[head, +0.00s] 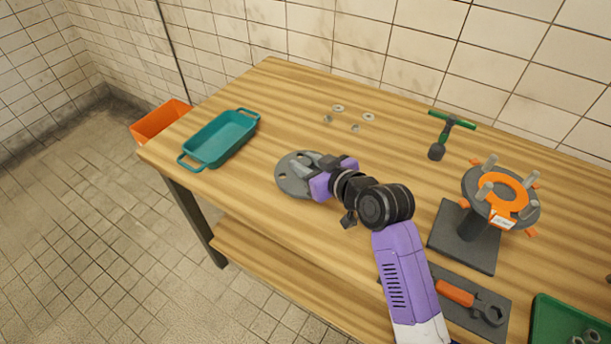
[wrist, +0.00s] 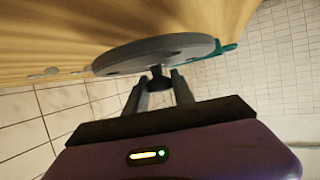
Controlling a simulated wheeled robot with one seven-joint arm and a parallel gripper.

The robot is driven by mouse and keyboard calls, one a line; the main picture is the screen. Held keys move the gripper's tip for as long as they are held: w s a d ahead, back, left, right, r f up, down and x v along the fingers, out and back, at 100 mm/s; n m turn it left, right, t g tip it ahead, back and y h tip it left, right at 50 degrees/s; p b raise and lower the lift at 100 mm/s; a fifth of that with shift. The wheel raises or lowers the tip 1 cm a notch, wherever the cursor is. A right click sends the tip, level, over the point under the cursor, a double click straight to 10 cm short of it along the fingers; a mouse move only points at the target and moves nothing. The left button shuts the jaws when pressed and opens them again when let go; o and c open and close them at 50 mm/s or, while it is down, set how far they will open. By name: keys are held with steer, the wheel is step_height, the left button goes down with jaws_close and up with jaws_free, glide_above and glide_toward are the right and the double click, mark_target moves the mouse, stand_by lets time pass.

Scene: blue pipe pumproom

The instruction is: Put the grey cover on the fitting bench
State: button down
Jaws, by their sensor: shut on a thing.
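The grey cover (head: 289,184) is a round flat disc with holes, over the left-middle part of the wooden fitting bench (head: 262,98). In the wrist view the cover (wrist: 150,54) shows nearly edge-on, with a dark knob between my fingers. My gripper (head: 322,166) is shut on this knob; its fingers also show in the wrist view (wrist: 160,88). The cover lies roughly flat, close to the bench top. I cannot tell whether it touches the wood. My gripper hides part of its right side in the head view.
A teal tray (head: 222,139) stands left of the cover. Small washers and nuts (head: 338,108) lie behind it. A green-handled tool (head: 445,135), a flanged stand with an orange ring (head: 500,190), a wrench (head: 468,297) and a green tray (head: 560,322) are right. An orange bin (head: 158,120) is beyond the left end.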

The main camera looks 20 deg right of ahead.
steer(key=shift+f, duration=2.3)
steer(key=shift+f, duration=0.2)
steer(key=c, duration=1.1)
jaws_free()
steer(key=shift+o, duration=0.2)
steer(key=shift+r, duration=0.1)
steer(key=shift+s+r, duration=0.1)
steer(key=shift+s, duration=0.05)
steer(key=b+v, duration=0.1)
steer(key=v, duration=1)
steer(key=shift+s+d, duration=0.15)
steer(key=shift+s, duration=0.1)
steer(key=shift+s+r, duration=0.1)
